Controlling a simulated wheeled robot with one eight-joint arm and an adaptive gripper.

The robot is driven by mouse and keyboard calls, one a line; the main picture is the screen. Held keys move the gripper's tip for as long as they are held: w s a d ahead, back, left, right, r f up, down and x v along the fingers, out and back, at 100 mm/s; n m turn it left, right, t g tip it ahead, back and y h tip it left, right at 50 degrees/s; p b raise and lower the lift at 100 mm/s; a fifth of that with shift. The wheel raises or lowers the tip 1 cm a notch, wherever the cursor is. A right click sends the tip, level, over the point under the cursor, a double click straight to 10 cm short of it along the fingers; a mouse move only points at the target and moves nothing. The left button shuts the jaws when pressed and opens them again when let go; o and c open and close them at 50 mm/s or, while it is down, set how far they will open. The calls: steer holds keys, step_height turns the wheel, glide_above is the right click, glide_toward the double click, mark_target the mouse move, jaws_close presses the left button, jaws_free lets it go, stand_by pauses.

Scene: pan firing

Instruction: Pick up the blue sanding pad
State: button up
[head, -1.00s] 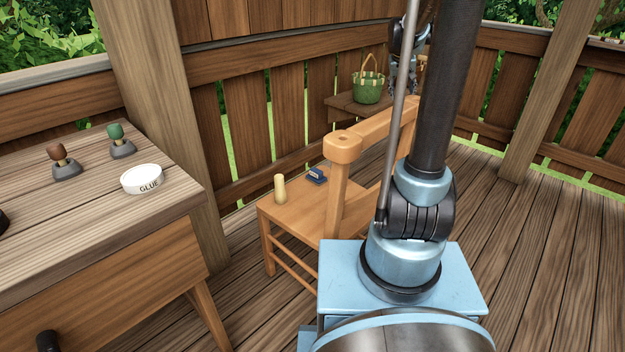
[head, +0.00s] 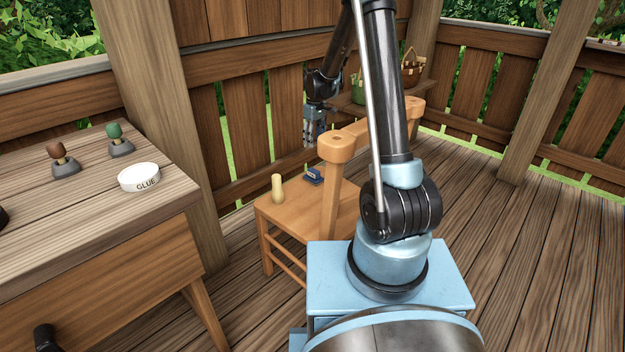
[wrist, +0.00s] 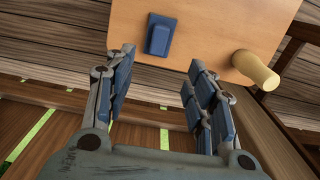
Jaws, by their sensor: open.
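The blue sanding pad (head: 314,176) lies on the seat of the wooden chair (head: 288,221), near its back edge. In the wrist view the pad (wrist: 159,35) lies on the seat near its edge, ahead of the fingers and nearer the left ones. My gripper (head: 315,133) hangs above and behind the pad, pointing down, apart from it. In the wrist view my gripper (wrist: 160,85) is open, with nothing between its fingers.
A pale wooden peg-like piece (head: 278,189) stands on the seat beside the pad. The chair's backrest (head: 345,145) rises to the right. A workbench (head: 80,205) with a glue tub (head: 139,177) stands left. Baskets (head: 412,72) sit on a shelf behind.

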glide_above(314, 170)
step_height(314, 170, down, 11)
steer(key=shift+d+f, duration=0.1)
steer(key=shift+d, duration=0.05)
steer(key=shift+w+a+f, duration=0.1)
steer(key=shift+f, duration=1.25)
steer(key=shift+a+f, duration=0.1)
steer(key=shift+f, duration=1.25)
jaws_close()
